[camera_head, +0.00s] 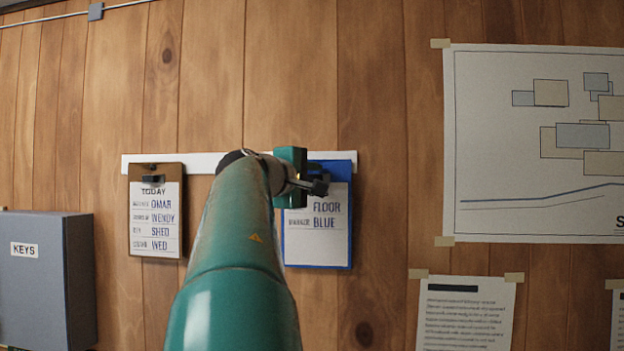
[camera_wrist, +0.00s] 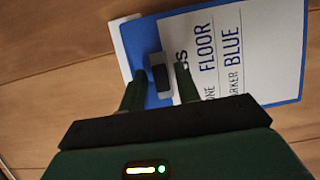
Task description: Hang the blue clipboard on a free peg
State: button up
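The blue clipboard (camera_head: 318,252) is upright at the right end of the white peg rail (camera_head: 205,162), its top about level with the rail. Its white sheet reads FLOOR and BLUE. My gripper (camera_head: 305,178) is in front of its top. In the wrist view the blue clipboard (camera_wrist: 285,90) is turned sideways.
A brown clipboard (camera_head: 155,240) headed TODAY hangs at the rail's left end. My arm covers the middle of the rail. A grey KEYS box (camera_head: 45,285) is at the lower left. A site plan (camera_head: 530,150) and a notice (camera_head: 465,315) are taped to the wood wall on the right.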

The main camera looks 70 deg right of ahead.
jog(key=shift+a+r, duration=0.1)
jog(key=shift+r, duration=0.1)
jog(key=v, duration=1.3)
jog(key=shift+a+f, duration=0.25)
jog(key=shift+a, duration=0.05)
jog(key=shift+w, duration=0.1)
jog(key=w+a+f+n+t+y, duration=0.1)
jog(key=w+a+f+t+y, duration=0.15)
jog(key=w+a+f, duration=0.4)
jog(key=w+a+f+n+t+y, duration=0.1)
jog(key=w+a+f+t+y, duration=0.2)
jog(key=f, duration=0.6)
jog(key=w+a+f+n+t+y, duration=0.1)
jog(key=w+a+f+t, duration=0.3)
jog(key=f, duration=0.4)
jog(key=s+a+f+y, duration=0.1)
jog(key=a+f+y, duration=0.4)
jog(key=a+f, duration=0.7)
jog(key=s+a+f+y, duration=0.2)
jog(key=a+f+y, duration=0.3)
jog(key=a+f, duration=0.7)
jog(key=a, duration=0.2)
jog(key=shift+s+a+y, duration=0.25)
jog(key=shift+a+y, duration=0.05)
jog(key=shift+y, duration=0.05)
